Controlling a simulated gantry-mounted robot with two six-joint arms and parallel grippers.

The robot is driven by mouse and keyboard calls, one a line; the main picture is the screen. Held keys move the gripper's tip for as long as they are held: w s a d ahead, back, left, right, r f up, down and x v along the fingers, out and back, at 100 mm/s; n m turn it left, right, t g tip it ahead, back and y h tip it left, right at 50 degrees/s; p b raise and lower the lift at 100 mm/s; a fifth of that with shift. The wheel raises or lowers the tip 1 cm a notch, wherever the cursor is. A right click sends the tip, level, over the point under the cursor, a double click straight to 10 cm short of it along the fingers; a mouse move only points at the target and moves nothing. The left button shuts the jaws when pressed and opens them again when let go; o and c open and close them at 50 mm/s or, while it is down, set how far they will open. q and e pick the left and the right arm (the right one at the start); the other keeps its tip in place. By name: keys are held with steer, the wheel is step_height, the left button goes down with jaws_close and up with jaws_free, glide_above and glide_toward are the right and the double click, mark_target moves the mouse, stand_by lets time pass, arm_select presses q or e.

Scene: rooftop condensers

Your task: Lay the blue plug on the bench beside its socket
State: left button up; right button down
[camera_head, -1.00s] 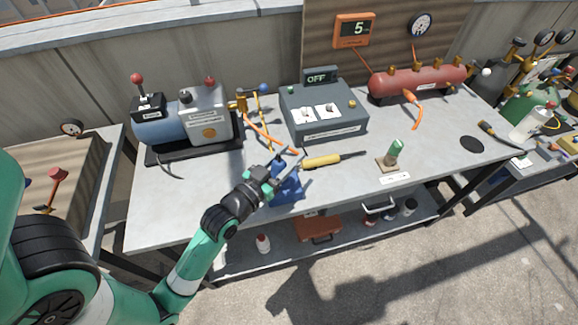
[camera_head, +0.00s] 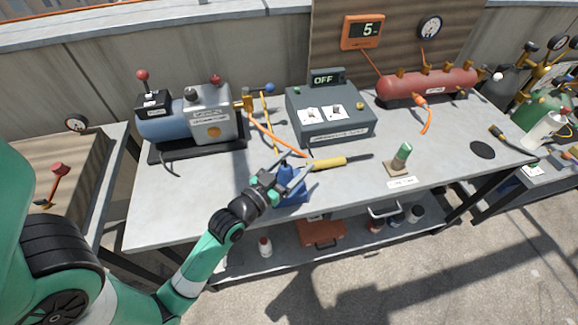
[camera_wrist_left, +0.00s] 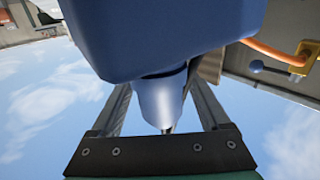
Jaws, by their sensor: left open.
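A blue block-like piece (camera_head: 291,194) stands near the front edge of the grey bench (camera_head: 190,205). It fills the top of the left wrist view (camera_wrist_left: 160,35). A lighter blue tapered piece, seemingly the blue plug (camera_wrist_left: 160,100), sticks out of it between my fingers. My left gripper (camera_head: 287,170) is open, with its fingers on either side of this tapered piece; I cannot tell whether they touch it. In the head view the gripper partly hides the plug. My right gripper is not in view.
A yellow-handled tool (camera_head: 328,164) lies just right of the blue block. An orange hose (camera_head: 270,133) runs behind it from the pump (camera_head: 195,125). A grey box (camera_head: 330,120) stands behind.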

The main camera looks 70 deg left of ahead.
mark_target(280, 175)
arm_select(q)
steer(key=shift+f+b, duration=0.4)
steer(key=shift+b, duration=0.05)
steer(key=s+d+p, duration=0.1)
steer(key=s+r+p, duration=0.1)
steer(key=s, duration=0.1)
steer(key=s+d+p, duration=0.1)
steer(key=shift+s+d+r, duration=0.35)
steer(key=shift+s, duration=0.05)
steer(key=v, duration=0.5)
steer(key=shift+f, duration=0.3)
steer(key=shift+s+d+r, duration=0.1)
steer(key=shift+s+d, duration=0.2)
steer(key=shift+s, duration=0.2)
